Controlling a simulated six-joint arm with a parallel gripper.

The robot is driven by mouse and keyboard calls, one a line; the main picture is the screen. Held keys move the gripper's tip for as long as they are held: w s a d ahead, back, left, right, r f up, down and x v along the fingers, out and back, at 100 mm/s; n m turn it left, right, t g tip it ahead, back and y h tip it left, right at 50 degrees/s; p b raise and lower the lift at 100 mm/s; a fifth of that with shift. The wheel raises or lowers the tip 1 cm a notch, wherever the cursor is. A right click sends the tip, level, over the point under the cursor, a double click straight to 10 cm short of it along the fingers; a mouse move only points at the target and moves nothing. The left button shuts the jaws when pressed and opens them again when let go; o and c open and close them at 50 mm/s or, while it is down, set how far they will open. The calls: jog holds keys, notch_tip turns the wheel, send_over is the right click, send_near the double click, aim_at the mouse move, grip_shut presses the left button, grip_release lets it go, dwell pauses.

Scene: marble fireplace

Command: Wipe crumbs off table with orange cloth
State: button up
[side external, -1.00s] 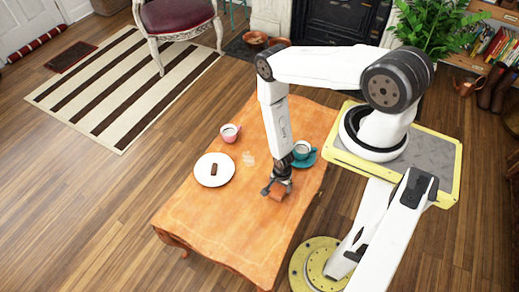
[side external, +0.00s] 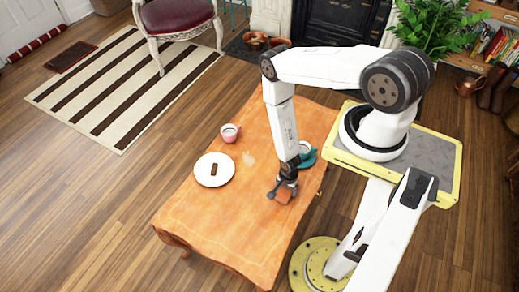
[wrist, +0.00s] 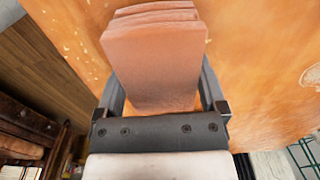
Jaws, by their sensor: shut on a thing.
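The orange cloth (wrist: 154,60) is a folded, pinkish-orange stack of layers between the two fingers of my gripper (wrist: 158,92) in the wrist view. My gripper (side external: 282,190) is shut on it and points down over the right part of the wooden table (side external: 215,225). The cloth (side external: 284,197) is at the tabletop; whether it presses on the wood I cannot tell. Pale crumb-like specks (wrist: 66,45) lie on the wood left of the cloth in the wrist view. A faint pale patch (side external: 248,157) shows on the table between the plate and my arm.
A white plate (side external: 200,171) with a brown bar (side external: 214,169) lies left of my gripper. A teal cup on a saucer (side external: 307,157) is close behind my gripper, partly hidden by my arm. The table's front is clear.

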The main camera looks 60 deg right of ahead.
jog(key=shift+w, duration=2.3)
jog(key=shift+d+f, duration=0.15)
jog(key=shift+d, duration=1.15)
jog(key=shift+s+d, duration=0.2)
jog(key=shift+s, duration=3.65)
jog(key=shift+w, duration=3.8)
notch_tip(320, 180, up, 2)
jog(key=shift+w+r, duration=0.1)
jog(key=shift+r, duration=0.1)
notch_tip(320, 180, up, 6)
